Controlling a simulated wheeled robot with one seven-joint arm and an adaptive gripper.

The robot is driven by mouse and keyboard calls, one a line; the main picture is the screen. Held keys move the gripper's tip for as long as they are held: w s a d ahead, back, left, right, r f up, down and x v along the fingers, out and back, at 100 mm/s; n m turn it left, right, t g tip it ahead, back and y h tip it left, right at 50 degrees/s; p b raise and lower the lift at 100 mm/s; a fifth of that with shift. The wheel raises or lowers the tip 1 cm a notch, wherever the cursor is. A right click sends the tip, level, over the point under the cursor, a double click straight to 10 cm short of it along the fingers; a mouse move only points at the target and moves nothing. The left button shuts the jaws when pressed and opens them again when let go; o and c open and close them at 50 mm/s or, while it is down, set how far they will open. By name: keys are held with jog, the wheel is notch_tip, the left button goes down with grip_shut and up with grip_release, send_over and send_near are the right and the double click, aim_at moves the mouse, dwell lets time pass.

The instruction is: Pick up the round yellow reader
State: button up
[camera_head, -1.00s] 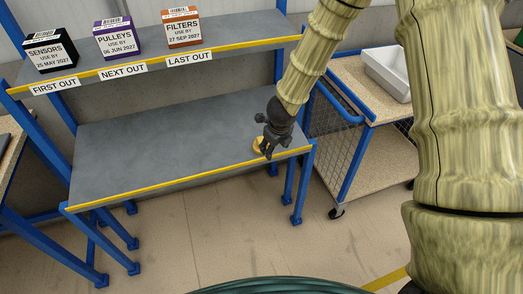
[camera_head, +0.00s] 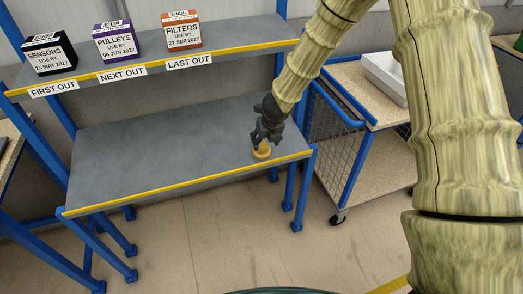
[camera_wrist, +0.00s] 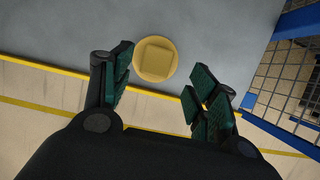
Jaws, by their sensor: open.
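The round yellow reader (camera_head: 262,153) lies on the lower grey shelf near its right front corner. In the wrist view the reader (camera_wrist: 156,59) is a flat yellow disc with a squarish raised middle, lying on the grey surface. My gripper (camera_head: 258,145) is just above and beside it in the head view, partly overlapping it. In the wrist view my gripper (camera_wrist: 158,88) is open and empty, its two green-padded fingers spread wide. The reader lies beyond the fingertips, roughly midway between them and a little to the left. I cannot tell the exact height gap.
The lower shelf (camera_head: 150,150) is otherwise bare, with a yellow front edge. A black box (camera_head: 48,56), a purple box (camera_head: 117,42) and an orange-brown box (camera_head: 181,31) stand on the upper shelf. A blue-framed mesh cart (camera_head: 335,130) with a white tray (camera_head: 385,78) stands close on the right.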

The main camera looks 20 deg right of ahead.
aim_at(262, 144)
jog(key=x, duration=0.3)
jog(key=shift+w+a+r, duration=0.1)
jog(key=shift+w+a, duration=0.1)
jog(key=shift+w, duration=0.05)
jog(key=shift+x, duration=0.9)
jog(key=c, duration=1.2)
